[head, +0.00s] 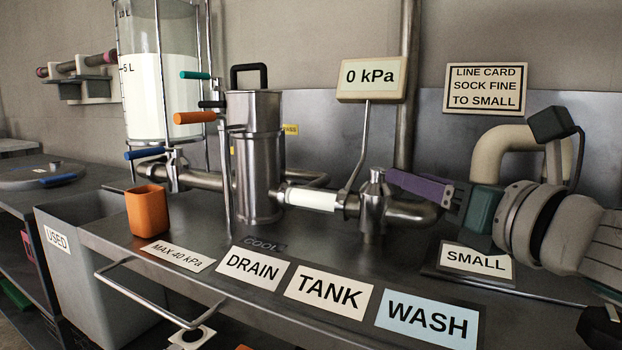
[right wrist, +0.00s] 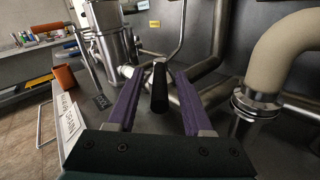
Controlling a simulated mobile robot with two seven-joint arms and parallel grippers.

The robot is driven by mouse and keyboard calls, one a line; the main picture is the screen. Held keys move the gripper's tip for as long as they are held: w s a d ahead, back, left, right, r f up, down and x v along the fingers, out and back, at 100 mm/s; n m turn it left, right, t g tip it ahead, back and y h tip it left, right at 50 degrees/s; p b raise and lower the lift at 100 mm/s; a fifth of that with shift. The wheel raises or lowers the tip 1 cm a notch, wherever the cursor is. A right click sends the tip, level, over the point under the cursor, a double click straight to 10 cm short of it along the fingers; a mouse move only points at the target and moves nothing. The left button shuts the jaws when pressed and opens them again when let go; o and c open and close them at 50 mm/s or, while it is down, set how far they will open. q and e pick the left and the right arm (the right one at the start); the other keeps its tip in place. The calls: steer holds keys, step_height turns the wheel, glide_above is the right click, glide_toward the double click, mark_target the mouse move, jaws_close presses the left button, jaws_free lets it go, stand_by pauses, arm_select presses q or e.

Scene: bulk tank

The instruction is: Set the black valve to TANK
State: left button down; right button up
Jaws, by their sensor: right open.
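The valve body (head: 373,205) is a steel fitting in the pipe on the bench, behind the TANK label (head: 329,293) and WASH label (head: 427,319). Its black handle (right wrist: 160,92) shows in the right wrist view, pointing toward my wrist. In the head view the purple fingers hide the handle. My right gripper (head: 392,176) comes in from the right beside the valve. In the right wrist view the gripper (right wrist: 158,76) is open, with the black handle between its fingers and gaps on both sides. My left gripper is not in view.
A DRAIN label (head: 253,267) lies left of TANK. A steel filter housing (head: 254,160), an orange cup (head: 147,210) and a clear tank (head: 160,90) stand left. The gauge (head: 371,77) reads 0 kPa. A beige hose (head: 497,150) curves behind my right arm.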

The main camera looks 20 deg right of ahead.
jaws_close()
stand_by(0.5)
stand_by(1.0)
